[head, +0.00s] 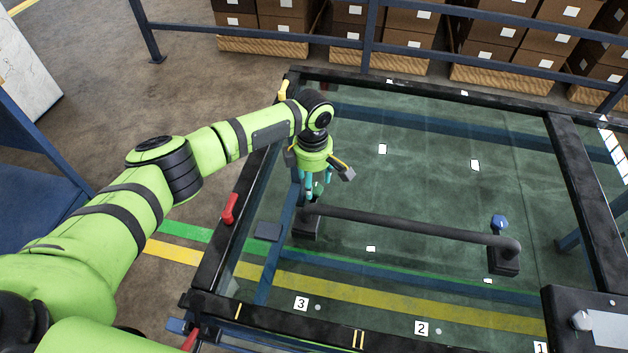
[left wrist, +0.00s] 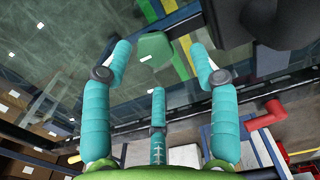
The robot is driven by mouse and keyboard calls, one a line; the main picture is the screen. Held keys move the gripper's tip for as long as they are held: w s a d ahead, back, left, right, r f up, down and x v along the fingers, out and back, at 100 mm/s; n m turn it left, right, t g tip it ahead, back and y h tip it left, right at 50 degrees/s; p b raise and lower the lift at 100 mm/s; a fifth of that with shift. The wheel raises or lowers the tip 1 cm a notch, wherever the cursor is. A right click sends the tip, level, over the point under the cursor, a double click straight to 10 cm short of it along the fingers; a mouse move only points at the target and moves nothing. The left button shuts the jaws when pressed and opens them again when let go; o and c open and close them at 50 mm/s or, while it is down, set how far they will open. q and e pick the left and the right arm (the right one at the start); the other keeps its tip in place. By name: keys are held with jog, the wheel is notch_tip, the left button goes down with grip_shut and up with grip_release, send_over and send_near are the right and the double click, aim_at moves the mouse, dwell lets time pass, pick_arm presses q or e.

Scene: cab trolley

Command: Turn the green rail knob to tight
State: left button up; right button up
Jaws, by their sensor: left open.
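The green rail knob (head: 318,188) is at the left end of the dark rail (head: 410,225), mostly hidden by my left gripper. In the left wrist view the green knob (left wrist: 155,46) shows as a flat-sided head between the tips of the two side fingers. My left gripper (head: 319,184) points down over the knob; its teal fingers are open and spread around it, with visible gaps in the left wrist view (left wrist: 160,62). I cannot tell how far the tips are above the knob. My right gripper is not in view.
A blue knob (head: 499,222) stands at the rail's right end. The rail sits over a glass panel (head: 430,130) in a black frame (head: 205,270). Red handles (head: 230,208) and a yellow one (head: 283,90) are on the left frame bar. Boxes (head: 480,50) stand behind a blue railing.

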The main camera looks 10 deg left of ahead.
aim_at(315, 191)
pick_arm(q)
jog(key=shift+d+f, duration=0.1)
jog(key=shift+f, duration=0.5)
jog(key=shift+w+d+f, duration=0.1)
jog(key=shift+w+f, duration=0.05)
jog(key=shift+f, duration=0.4)
jog(key=c, duration=1.1)
jog(key=shift+c, duration=0.2)
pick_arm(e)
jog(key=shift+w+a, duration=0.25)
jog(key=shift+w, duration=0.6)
